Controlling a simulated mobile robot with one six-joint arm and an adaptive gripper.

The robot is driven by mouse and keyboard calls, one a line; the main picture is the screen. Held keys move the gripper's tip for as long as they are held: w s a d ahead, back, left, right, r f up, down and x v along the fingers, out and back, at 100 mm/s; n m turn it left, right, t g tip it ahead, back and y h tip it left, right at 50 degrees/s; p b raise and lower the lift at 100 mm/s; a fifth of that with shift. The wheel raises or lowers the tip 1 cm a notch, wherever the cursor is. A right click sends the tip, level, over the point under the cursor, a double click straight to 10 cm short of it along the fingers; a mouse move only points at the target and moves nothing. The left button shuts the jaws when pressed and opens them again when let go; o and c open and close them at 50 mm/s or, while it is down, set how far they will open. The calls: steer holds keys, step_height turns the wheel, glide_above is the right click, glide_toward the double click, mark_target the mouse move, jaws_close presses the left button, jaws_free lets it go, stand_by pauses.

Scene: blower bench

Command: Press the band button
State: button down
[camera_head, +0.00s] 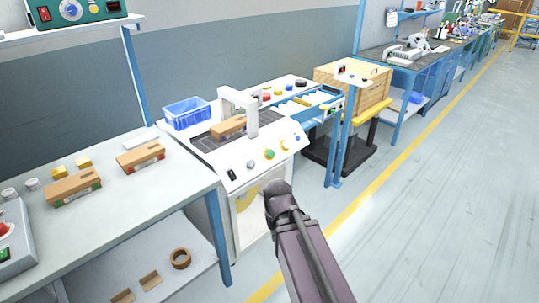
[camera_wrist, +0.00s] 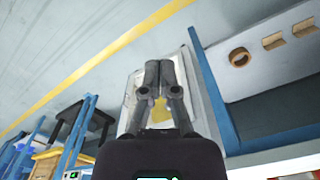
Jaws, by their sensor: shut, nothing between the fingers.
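The white banding machine (camera_head: 245,170) stands between the bench and a blue-framed table, with a white arch over its dark top. I cannot read which is the band button. My gripper (camera_wrist: 159,65) is shut and empty in the wrist view, in front of the machine's lower white front. No panel button shows in that view.
A brown carton (camera_head: 228,127) lies on the machine top beside a blue crate (camera_head: 187,112). More cartons (camera_head: 141,157) lie on the left bench (camera_head: 150,207). A tape roll (camera_head: 181,258) is on its lower shelf. The floor (camera_head: 440,220) on the right is clear.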

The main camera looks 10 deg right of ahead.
mark_target(272, 153)
stand_by(0.4)
steer(key=w+d+r+m+t+y+p, duration=0.1)
steer(key=w+d+r+m+t, duration=0.1)
steer(key=w, duration=0.9)
steer(key=w+d+r+m+t+y+p, duration=0.2)
steer(key=w+d+m, duration=0.4)
steer(key=w, duration=0.6)
steer(key=w+d+r+m+t+y+p, duration=0.1)
steer(key=w+d+r+m+t, duration=0.2)
steer(key=w, duration=0.9)
steer(key=d+r+m, duration=0.1)
steer(key=d+r, duration=0.2)
steer(key=d, duration=0.2)
steer(key=shift+w+t, duration=0.2)
steer(key=shift+t, duration=0.2)
steer(key=shift+w+f, duration=0.1)
steer(key=shift+f, duration=0.05)
steer(key=b+x, duration=0.8)
steer(key=x, duration=0.3)
steer(key=shift+w+a+f, duration=0.15)
steer(key=shift+a+f, duration=0.05)
steer(key=shift+a, duration=0.05)
steer(key=shift+b+x, duration=0.75)
steer(key=shift+x, duration=0.3)
steer(key=shift+a, duration=0.15)
